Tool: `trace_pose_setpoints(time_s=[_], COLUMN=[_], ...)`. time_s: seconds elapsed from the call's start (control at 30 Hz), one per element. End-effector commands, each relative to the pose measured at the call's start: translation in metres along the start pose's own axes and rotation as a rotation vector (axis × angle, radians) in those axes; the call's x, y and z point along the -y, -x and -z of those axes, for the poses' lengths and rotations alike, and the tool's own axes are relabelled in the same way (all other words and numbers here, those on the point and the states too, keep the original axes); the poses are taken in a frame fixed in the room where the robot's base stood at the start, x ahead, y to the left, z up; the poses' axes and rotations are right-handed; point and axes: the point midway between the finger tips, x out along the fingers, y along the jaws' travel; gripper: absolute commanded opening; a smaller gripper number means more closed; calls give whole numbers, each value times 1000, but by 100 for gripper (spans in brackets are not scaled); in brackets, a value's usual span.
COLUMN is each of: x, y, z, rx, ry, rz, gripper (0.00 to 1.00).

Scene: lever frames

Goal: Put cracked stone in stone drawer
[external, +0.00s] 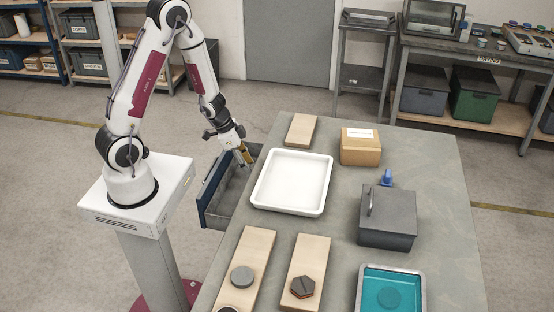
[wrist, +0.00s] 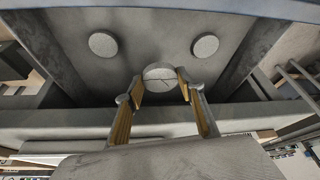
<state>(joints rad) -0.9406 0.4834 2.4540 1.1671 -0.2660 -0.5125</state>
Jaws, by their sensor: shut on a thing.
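My gripper (external: 246,160) is over the open drawer (external: 206,205) at the left edge of the table. In the wrist view my gripper (wrist: 160,88) has its tan-padded fingers on either side of a round pale grey stone with thin crack lines, the cracked stone (wrist: 160,74), and is shut on it. The drawer's grey floor (wrist: 152,35) lies beyond the stone. Two plain round grey stones (wrist: 103,44) (wrist: 205,46) lie apart on that floor. The held stone is too small to make out in the external view.
A white tray (external: 258,193) stands right of the drawer. Wooden boards (external: 257,242) in front carry a grey disc (external: 242,277) and a brown hexagonal piece (external: 303,287). A cardboard box (external: 361,155), a dark lidded box (external: 388,230) and a teal-filled tray (external: 421,290) stand further right.

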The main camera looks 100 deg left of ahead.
Motion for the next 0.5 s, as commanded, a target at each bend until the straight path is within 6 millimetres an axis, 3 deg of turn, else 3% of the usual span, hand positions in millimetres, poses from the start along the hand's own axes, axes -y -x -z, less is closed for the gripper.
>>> trace_pose_setpoints(time_s=[0.5], x=[0], y=[-28], z=[-12], rx=[2], ry=[2], rz=[-2], gripper=[12])
